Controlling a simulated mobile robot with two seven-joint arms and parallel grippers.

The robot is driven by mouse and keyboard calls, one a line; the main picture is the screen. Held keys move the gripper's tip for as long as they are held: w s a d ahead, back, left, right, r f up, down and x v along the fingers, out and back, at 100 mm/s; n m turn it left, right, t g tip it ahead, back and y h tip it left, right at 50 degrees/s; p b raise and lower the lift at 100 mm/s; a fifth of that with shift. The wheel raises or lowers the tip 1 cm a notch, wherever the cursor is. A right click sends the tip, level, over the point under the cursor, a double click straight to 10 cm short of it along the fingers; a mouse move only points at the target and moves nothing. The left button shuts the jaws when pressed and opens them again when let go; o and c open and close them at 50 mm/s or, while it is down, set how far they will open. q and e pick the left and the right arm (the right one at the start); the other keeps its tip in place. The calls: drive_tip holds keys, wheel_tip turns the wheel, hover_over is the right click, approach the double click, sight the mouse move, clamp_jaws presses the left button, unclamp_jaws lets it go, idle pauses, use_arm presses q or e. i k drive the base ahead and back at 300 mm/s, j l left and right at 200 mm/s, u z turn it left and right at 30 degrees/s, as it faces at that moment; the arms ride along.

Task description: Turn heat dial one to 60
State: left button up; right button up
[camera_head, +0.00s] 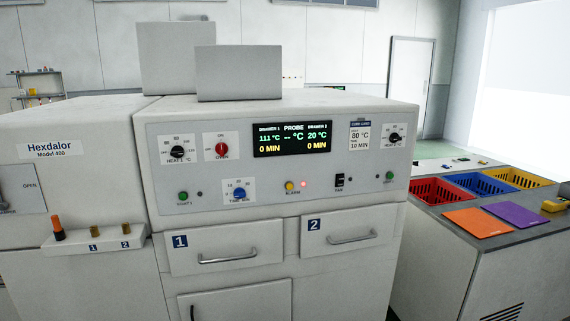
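The heat dial one (177,152) is a black knob on a white plate marked HEAT 1 °C, at the upper left of the oven's front panel. The small scale numbers and the exact knob setting are too small to read surely. The display (293,138) shows 111 °C and 0 MIN for drawer 1, dashes for the probe, and 20 °C and 0 MIN for drawer 2. Neither of my grippers is in view, and nothing touches the dial.
A red oven knob (222,149), blue time knob (239,193) and second heat dial (395,137) share the panel. A card (360,135) reads 80 °C, 10 MIN. Drawers one (226,248) and two (352,233) are shut. Colored baskets (480,185) stand right.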

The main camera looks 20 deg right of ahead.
sight(177, 151)
drive_tip(key=i+j, duration=0.25)
drive_tip(key=j, duration=0.15)
drive_tip(key=i+j+z, duration=0.1)
drive_tip(key=i+j, duration=0.4)
drive_tip(key=j, duration=0.25)
